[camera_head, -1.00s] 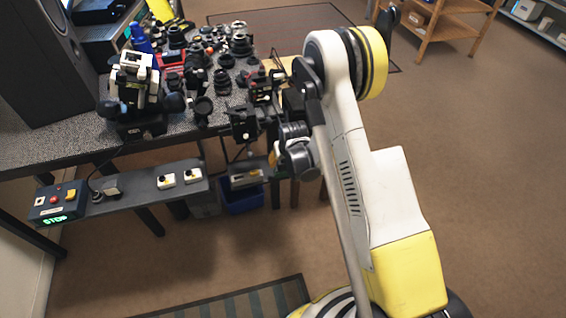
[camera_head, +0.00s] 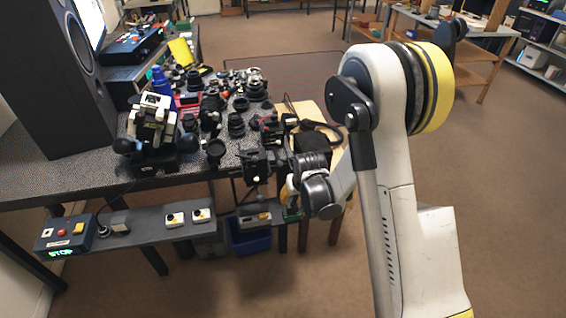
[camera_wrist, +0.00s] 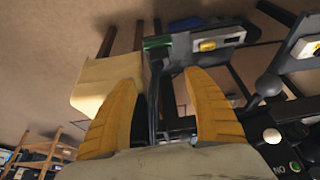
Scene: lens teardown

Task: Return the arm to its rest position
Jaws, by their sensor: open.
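My gripper (camera_wrist: 163,80) shows in the wrist view as two yellow fingers spread wide apart. Nothing is held between them; dark table edge parts and a pale wooden surface lie beyond. In the head view my arm (camera_head: 395,190) is folded, with its elbow raised at the right and its wrist (camera_head: 318,190) hanging near the right end of the table. The fingers are mostly hidden behind the wrist there.
The dark speckled table (camera_head: 60,178) holds several lenses and a black-and-white device (camera_head: 152,125). A low shelf (camera_head: 145,232) carries a STOP box (camera_head: 65,235) and small switch boxes. A blue bin (camera_head: 248,240) stands beneath. A wooden stool (camera_head: 335,155) is close behind my wrist. Open carpet lies right.

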